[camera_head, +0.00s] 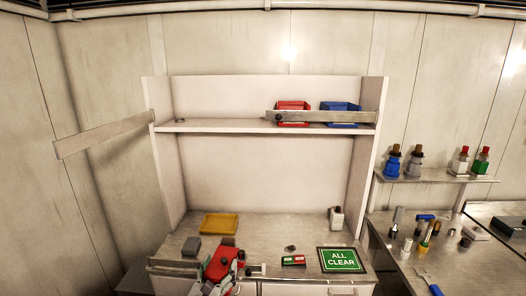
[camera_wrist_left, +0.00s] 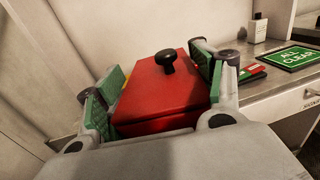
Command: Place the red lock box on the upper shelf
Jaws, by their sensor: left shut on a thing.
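The red lock box (camera_wrist_left: 165,88) with a black knob on its lid sits between the green-padded fingers of my left gripper (camera_wrist_left: 155,95), which is shut on it. In the head view the red box (camera_head: 224,262) shows at the lower middle, at the front of the workbench, partly hidden by my left gripper (camera_head: 222,272). The upper shelf (camera_head: 220,126) runs across the cabinet above the bench, with its left and middle parts mostly bare. My right gripper is not in view.
A red bin (camera_head: 293,106) and a blue bin (camera_head: 341,107) stand at the shelf's right, behind a metal rail (camera_head: 320,117). Another rail (camera_head: 102,134) sticks out at left. The bench holds a yellow tray (camera_head: 219,223), a white bottle (camera_head: 336,218) and an ALL CLEAR sign (camera_head: 341,260).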

